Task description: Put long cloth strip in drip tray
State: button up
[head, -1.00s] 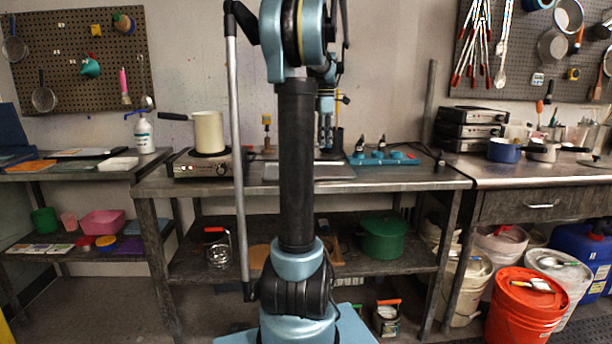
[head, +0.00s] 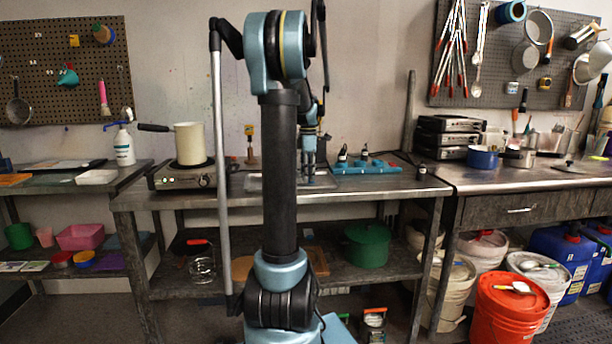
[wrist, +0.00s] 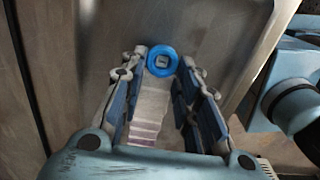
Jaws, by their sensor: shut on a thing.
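My gripper (wrist: 160,100) is shut on the long cloth strip (wrist: 150,106), a pale strip with purplish bands near the palm. The strip runs lengthwise between the fingers. The drip tray (wrist: 222,45) is a grey metal tray with raised edges, seen below the fingers in the wrist view. In the head view the tray (head: 262,183) lies on the middle bench, partly behind my arm. My gripper (head: 310,177) is over its right part there. The strip cannot be made out in the head view. I cannot tell whether it touches the tray.
A blue ring with a grey centre (wrist: 162,61) shows just past the fingertips. On the bench, a hot plate (head: 182,176) with a cream pot (head: 189,144) stands left of the tray. A blue power strip (head: 366,168) lies behind and to the right. The front right bench top is clear.

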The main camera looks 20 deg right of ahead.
jog(key=o, duration=1)
notch_tip(320, 180, up, 12)
jog(key=shift+a+r, duration=0.1)
jog(key=shift+a, duration=0.05)
jog(key=s+a+f+m+t, duration=0.1)
jog(key=s+a+f+m, duration=0.35)
jog(key=s+a, duration=0.35)
jog(key=s+a+f+m, duration=0.3)
jog(key=s+a+f, duration=0.25)
jog(key=a, duration=0.45)
jog(key=s+a+f+m, duration=0.2)
jog(key=s+a+f, duration=0.1)
jog(key=s+f, duration=0.2)
jog(key=s+a+f+m, duration=0.2)
jog(key=s+a+f, duration=0.1)
jog(key=s+f, duration=0.3)
jog(key=s+a+f+m+t, duration=0.1)
jog(key=s+a+f+m, duration=0.2)
jog(key=s+f, duration=0.3)
jog(key=shift+s+a+f, duration=0.2)
jog(key=shift+a+f, duration=0.2)
jog(key=shift+f, duration=0.25)
